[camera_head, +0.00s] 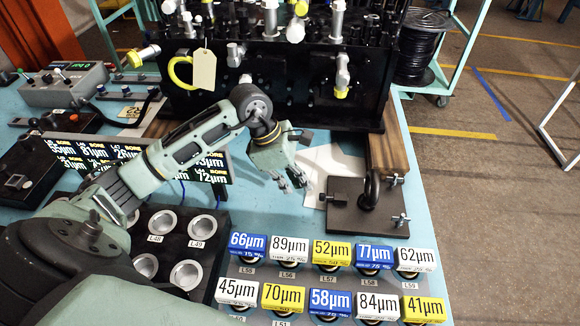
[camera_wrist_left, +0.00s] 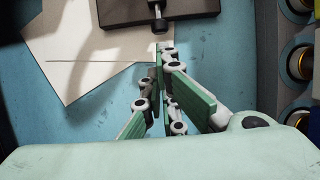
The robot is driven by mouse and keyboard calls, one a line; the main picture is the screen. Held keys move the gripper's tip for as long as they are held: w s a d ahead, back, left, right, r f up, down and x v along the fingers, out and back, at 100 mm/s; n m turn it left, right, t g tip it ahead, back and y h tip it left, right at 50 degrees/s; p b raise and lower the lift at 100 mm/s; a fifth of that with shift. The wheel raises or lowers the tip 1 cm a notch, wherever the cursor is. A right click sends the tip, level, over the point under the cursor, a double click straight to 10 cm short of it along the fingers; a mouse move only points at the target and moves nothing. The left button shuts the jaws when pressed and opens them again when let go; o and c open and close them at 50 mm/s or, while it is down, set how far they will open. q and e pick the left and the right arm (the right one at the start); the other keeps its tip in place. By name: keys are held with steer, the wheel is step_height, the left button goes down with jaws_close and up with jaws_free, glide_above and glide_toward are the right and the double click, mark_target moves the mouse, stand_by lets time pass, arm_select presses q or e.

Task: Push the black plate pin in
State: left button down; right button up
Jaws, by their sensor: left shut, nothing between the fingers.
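A black plate (camera_head: 350,219) with an upright black ring lies on the bench at the centre right. Its black pin (camera_head: 333,201) sticks out from the left edge. In the left wrist view, the plate (camera_wrist_left: 125,12) is at the top and the pin (camera_wrist_left: 159,24) points down from its edge. My left gripper (camera_head: 295,183) is shut and empty, to the left of the pin. In the left wrist view, its fingertips (camera_wrist_left: 165,50) sit just below the pin, with a small apparent gap. My right gripper is not in view.
Paper sheets (camera_wrist_left: 75,50) lie on the blue bench beside the plate. Rows of labelled blocks (camera_head: 331,251) stand in front. A black manifold block (camera_head: 275,75) with fittings and a yellow hose ring stands behind. A cup tray (camera_head: 205,255) is at lower left.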

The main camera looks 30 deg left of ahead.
arm_select(q)
steer(key=shift+p+x, duration=0.3)
steer(key=shift+x, duration=1.25)
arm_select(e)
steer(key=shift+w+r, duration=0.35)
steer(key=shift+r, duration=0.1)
arm_select(q)
steer(key=shift+w, duration=0.1)
